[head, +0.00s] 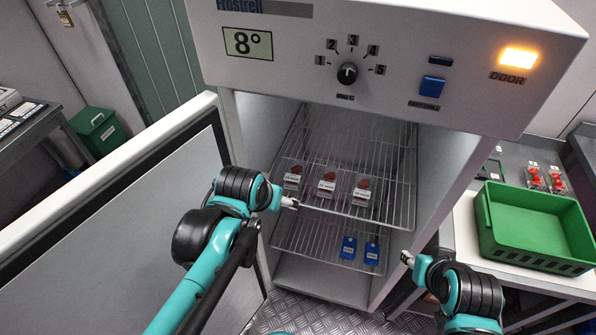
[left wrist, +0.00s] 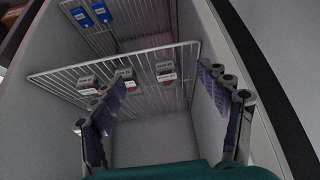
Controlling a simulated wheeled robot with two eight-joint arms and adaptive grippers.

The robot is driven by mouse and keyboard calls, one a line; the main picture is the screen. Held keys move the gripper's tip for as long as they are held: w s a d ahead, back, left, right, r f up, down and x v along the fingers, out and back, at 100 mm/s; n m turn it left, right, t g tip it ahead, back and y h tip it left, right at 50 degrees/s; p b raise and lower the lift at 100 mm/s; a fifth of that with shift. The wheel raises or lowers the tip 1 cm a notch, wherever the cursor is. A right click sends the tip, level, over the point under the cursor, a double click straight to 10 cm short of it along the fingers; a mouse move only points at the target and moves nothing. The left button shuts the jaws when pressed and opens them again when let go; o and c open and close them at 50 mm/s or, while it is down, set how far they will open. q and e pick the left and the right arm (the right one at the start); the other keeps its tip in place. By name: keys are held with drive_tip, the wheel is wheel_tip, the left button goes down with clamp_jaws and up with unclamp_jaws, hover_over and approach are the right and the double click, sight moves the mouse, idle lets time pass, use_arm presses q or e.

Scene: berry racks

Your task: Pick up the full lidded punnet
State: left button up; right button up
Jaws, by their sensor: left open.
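I cannot tell which are lidded or full. My left gripper (head: 290,203) is at the rack's front left edge, open and empty. In the left wrist view its spread fingers (left wrist: 159,82) frame the rack, with punnets (left wrist: 125,78) beyond them. My right gripper (head: 407,258) is outside the cabinet's right side; its jaw state is unclear.
The cabinet door (head: 120,240) stands open at left. A green crate (head: 495,235) sits on the right worktop, with red-filled punnets (head: 535,178) behind it.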

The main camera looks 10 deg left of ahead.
use_arm(q)
drive_tip(key=w+g+p, duration=0.1)
drive_tip(key=w+p, duration=0.1)
drive_tip(key=w, duration=0.8)
approach(294, 172)
drive_tip(key=shift+w+f+g+p, duration=0.45)
drive_tip(key=shift+w+f, duration=0.35)
drive_tip(key=shift+w, duration=0.15)
drive_tip(key=b+x, duration=0.1)
drive_tip(key=x, duration=0.2)
drive_tip(key=shift+w+f, duration=0.1)
drive_tip(key=shift+f, duration=0.05)
drive_tip(key=b+x, duration=0.2)
drive_tip(key=x, duration=0.2)
drive_tip(key=shift+d+f+b, duration=0.1)
drive_tip(key=shift+f+b, duration=0.15)
drive_tip(key=shift+b, duration=0.1)
drive_tip(key=shift+w+f, duration=0.15)
drive_tip(key=shift+f, duration=0.1)
drive_tip(key=shift+r, duration=0.1)
drive_tip(key=shift+f, duration=0.25)
